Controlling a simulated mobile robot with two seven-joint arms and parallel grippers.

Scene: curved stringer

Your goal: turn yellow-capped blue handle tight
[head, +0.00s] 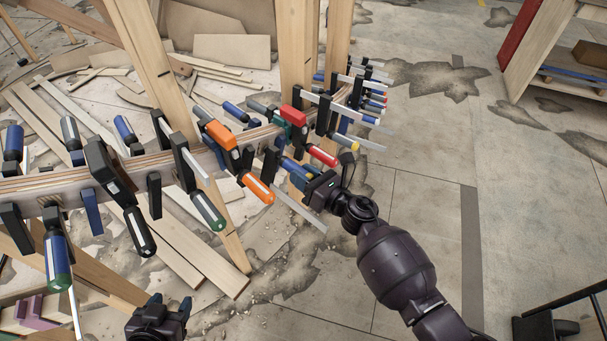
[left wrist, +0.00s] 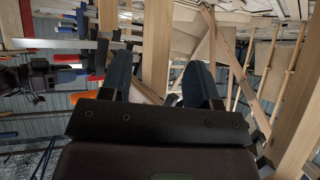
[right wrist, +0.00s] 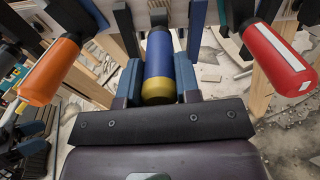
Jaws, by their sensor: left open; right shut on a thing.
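The yellow-capped blue handle (right wrist: 158,60) stands between the two fingers of my right gripper (right wrist: 158,82) in the right wrist view. The fingers are shut on it near its yellow end. In the head view my right gripper (head: 298,175) is at the clamp row and mostly hides this handle. My left gripper (head: 170,304) is low at the bottom of the head view, away from the clamps. Its two fingers are apart and empty in the left wrist view (left wrist: 157,85).
An orange handle (right wrist: 50,70) and a red handle (right wrist: 278,60) flank the held one closely. Several other clamps line the curved wooden stringer (head: 170,160). Wooden posts (head: 297,60) stand behind. The floor at right is mostly clear.

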